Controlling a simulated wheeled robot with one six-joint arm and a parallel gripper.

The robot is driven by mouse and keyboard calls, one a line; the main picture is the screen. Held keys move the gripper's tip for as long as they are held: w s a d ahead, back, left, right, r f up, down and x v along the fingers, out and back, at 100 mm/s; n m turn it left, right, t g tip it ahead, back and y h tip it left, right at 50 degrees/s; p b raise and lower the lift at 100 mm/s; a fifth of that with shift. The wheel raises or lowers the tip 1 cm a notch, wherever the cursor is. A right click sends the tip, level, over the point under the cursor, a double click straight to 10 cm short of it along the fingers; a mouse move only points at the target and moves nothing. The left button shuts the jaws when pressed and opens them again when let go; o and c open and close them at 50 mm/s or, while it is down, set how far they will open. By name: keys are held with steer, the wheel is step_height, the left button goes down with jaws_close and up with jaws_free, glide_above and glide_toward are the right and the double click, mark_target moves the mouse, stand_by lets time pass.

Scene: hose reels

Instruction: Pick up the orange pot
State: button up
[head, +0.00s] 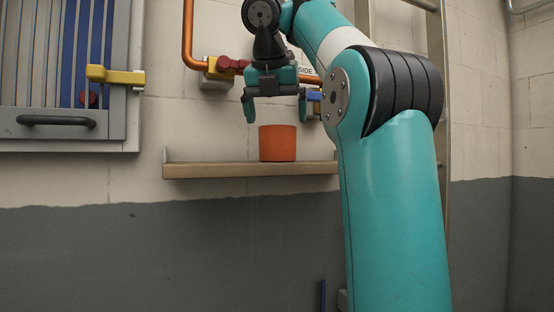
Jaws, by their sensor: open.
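The orange pot (277,144) stands upright on a narrow wooden shelf (205,171) on the wall, right of the shelf's middle. My gripper (277,112) is above the pot, pointing down, with its teal fingers spread apart. The gap between the fingers is empty, and the fingertips look a little higher than the pot's rim. This one view does not show how well the gripper lines up with the pot in depth.
Copper pipe (188,35) with a red-handled valve (232,65) runs on the wall behind my gripper. A cabinet (65,75) with a yellow latch (115,77) is at the left. The shelf left of the pot is bare. My arm hides the shelf's right end.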

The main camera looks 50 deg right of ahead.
mark_target(277, 135)
steer(key=b+x, duration=0.4)
steer(key=x, duration=0.1)
steer(key=shift+a+f+b, duration=0.25)
steer(key=shift+f+b, duration=0.05)
steer(key=shift+f, duration=0.1)
steer(key=shift+d, duration=0.1)
steer(key=shift+r, duration=0.1)
steer(key=c, duration=0.8)
